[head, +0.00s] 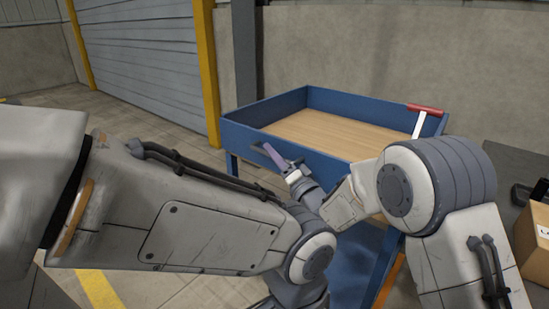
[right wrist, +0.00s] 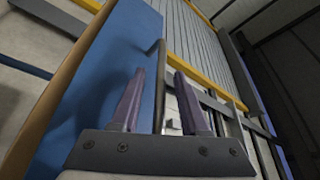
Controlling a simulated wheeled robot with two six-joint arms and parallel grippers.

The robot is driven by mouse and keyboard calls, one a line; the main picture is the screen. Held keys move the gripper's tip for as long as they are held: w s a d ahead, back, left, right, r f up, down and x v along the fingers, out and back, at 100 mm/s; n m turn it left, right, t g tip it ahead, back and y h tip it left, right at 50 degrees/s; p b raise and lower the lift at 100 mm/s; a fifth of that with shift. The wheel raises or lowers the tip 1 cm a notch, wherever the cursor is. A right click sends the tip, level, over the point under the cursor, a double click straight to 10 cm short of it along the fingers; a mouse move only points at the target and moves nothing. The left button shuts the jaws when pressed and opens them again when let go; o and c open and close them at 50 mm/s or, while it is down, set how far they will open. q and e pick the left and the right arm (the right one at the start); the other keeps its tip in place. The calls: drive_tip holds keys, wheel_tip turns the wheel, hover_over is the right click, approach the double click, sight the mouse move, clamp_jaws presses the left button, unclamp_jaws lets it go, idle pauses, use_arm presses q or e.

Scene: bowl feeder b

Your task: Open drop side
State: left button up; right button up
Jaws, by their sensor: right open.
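A blue cart (head: 365,97) with a wooden deck stands ahead in the head view. Its near blue side panel (head: 325,164) is upright, and it fills the left of the right wrist view (right wrist: 95,85). A thin dark bar handle (right wrist: 160,85) stands out from that panel. My right gripper (head: 279,157) is at the outer face of the panel. In the right wrist view its purple fingers (right wrist: 159,74) are apart, with the bar between them and a gap visible on each side. My left forearm crosses the head view, but its gripper is out of frame.
A red-topped white lever (head: 425,110) stands at the cart's right corner. The wooden deck (head: 325,130) is bare. A cardboard box (head: 535,240) is at the right edge. A grey shutter door (head: 140,55) with yellow posts is behind. Open floor lies left of the cart.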

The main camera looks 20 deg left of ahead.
clamp_jaws()
idle(1.4)
